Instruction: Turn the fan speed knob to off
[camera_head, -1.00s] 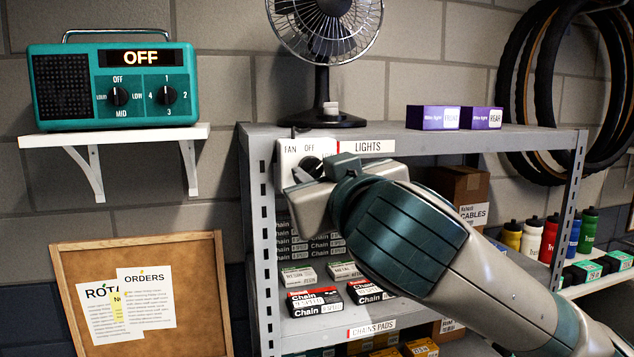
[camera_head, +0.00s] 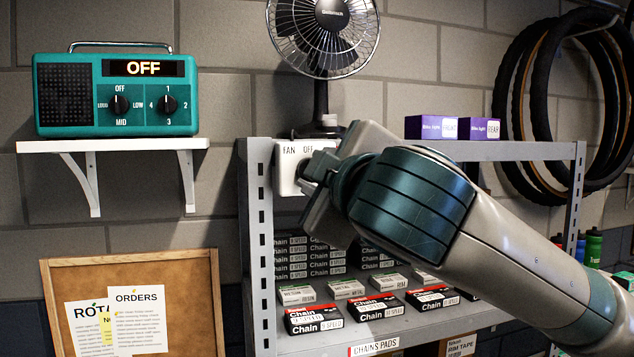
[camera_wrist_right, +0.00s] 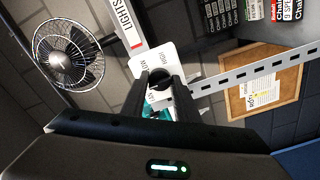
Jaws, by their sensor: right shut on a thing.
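The white fan control panel (camera_head: 287,180) is fixed to the front left of the grey shelf's top, with FAN and OFF lettering. Its dark knob (camera_wrist_right: 157,80) shows in the right wrist view between the two fingers. My right gripper (camera_wrist_right: 160,84) is shut on the knob; in the head view it (camera_head: 308,170) reaches the panel from the right and hides most of the knob. I cannot tell which mark the knob points to. The fan (camera_head: 322,38) stands on the shelf top above the panel. My left gripper is not in view.
A teal radio (camera_head: 116,95) reading OFF, with two knobs, sits on a white wall bracket at left. Purple boxes (camera_head: 432,127) stand on the shelf top. Chain boxes (camera_head: 315,317) fill the shelf below my arm. A cork board (camera_head: 185,290) is at lower left.

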